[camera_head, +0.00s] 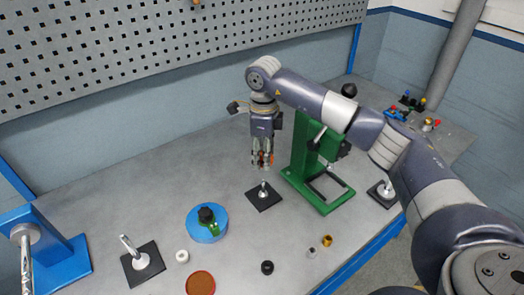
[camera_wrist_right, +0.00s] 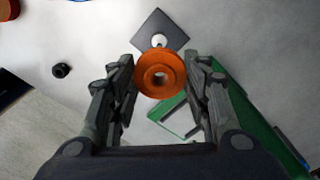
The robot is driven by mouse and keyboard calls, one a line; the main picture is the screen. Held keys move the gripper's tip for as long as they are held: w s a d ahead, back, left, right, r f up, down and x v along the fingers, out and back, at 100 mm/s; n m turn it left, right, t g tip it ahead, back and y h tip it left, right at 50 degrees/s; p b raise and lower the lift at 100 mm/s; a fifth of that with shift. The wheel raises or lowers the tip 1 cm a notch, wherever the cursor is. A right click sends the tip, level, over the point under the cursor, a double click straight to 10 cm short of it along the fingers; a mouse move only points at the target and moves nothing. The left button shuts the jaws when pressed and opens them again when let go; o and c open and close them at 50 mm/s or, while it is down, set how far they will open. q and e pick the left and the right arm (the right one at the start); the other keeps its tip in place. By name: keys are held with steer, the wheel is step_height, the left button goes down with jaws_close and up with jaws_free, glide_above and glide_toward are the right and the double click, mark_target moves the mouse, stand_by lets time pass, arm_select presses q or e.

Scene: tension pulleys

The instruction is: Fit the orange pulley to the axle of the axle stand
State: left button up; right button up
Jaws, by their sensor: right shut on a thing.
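The orange pulley (camera_wrist_right: 160,73) has a central hole and sits between the fingertips of my right gripper (camera_wrist_right: 160,76) in the right wrist view. In the head view my right gripper (camera_head: 262,164) points down, shut on the pulley (camera_head: 262,158), which its fingers partly hide. An axle stand (camera_head: 264,194), a dark square plate with a short pale post, stands just below the gripper. The pulley is apart from the post, above it. In the right wrist view the stand (camera_wrist_right: 158,30) shows beyond the pulley's upper edge. My left gripper is not in view.
A green frame (camera_head: 318,165) stands close to the right of the gripper. A blue round base (camera_head: 207,232), an orange-brown disc (camera_head: 200,283), a white ring (camera_head: 182,256) and a black ring (camera_head: 267,267) lie nearer. Another dark plate with a bent rod (camera_head: 140,265) is at left.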

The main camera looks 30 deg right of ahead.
steer(key=shift+s+f+b, duration=0.1)
steer(key=shift+f+b, duration=0.25)
steer(key=shift+f, duration=0.45)
steer(key=b, duration=0.3)
glide_toward(263, 193)
steer(key=shift+w+d, duration=0.2)
steer(key=shift+w, duration=0.1)
steer(key=shift+r, duration=0.1)
steer(key=shift+f, duration=0.2)
stand_by(0.5)
steer(key=shift+f+b, duration=0.15)
steer(key=shift+b, duration=0.2)
steer(key=shift+f+b, duration=1.05)
steer(key=shift+f, duration=0.3)
steer(key=shift+f, duration=0.1)
stand_by(0.4)
steer(key=shift+f+b, duration=1.2)
steer(key=shift+f, duration=0.2)
